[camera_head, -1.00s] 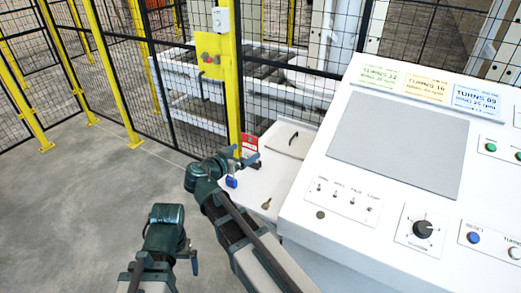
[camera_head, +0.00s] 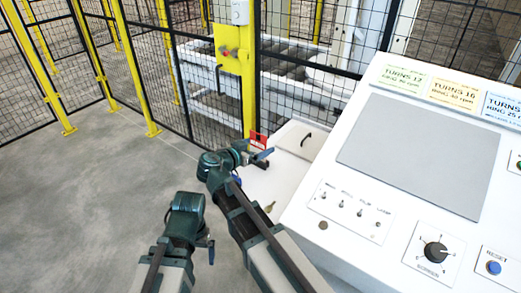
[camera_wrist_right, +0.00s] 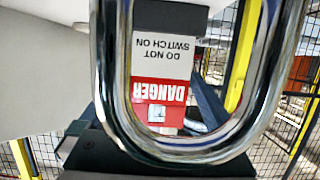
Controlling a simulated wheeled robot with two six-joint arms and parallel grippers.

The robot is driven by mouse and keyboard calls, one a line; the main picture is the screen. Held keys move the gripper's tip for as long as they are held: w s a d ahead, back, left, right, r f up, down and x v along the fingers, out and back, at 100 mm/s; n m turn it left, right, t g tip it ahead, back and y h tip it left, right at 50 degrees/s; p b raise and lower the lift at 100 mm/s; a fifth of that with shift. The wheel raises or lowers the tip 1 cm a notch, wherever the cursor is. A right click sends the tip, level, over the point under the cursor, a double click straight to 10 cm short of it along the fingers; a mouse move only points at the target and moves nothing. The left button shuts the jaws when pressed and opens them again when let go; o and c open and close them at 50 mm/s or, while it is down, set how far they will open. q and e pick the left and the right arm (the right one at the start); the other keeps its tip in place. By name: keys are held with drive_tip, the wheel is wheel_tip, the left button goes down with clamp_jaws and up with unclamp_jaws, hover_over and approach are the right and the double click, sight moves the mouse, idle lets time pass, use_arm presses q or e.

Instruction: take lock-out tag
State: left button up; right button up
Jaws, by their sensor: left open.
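The lock-out tag (camera_head: 258,140) is a small red and white card just beyond my right gripper (camera_head: 261,156), near the foot of the yellow post. In the right wrist view the tag (camera_wrist_right: 161,68) appears upside down, reading DANGER, DO NOT SWITCH ON. A large chrome shackle (camera_wrist_right: 124,128) is close to that camera and frames the tag. Dark finger parts show around the tag's lower end, but I cannot tell whether they touch it or how far they are closed. My left gripper (camera_head: 209,247) is open and empty, lower down over the floor.
The white control console (camera_head: 345,250) with switches and a dial fills the right. A white shelf with a key (camera_head: 270,207) lies beside my right arm. The yellow post (camera_head: 248,95) and mesh fence stand behind. Floor at left is clear.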

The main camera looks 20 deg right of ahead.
drive_tip(key=shift+d, duration=0.1)
drive_tip(key=c, duration=1)
drive_tip(key=shift+r, duration=0.1)
wheel_tip(320, 180, up, 10)
drive_tip(key=p, duration=1)
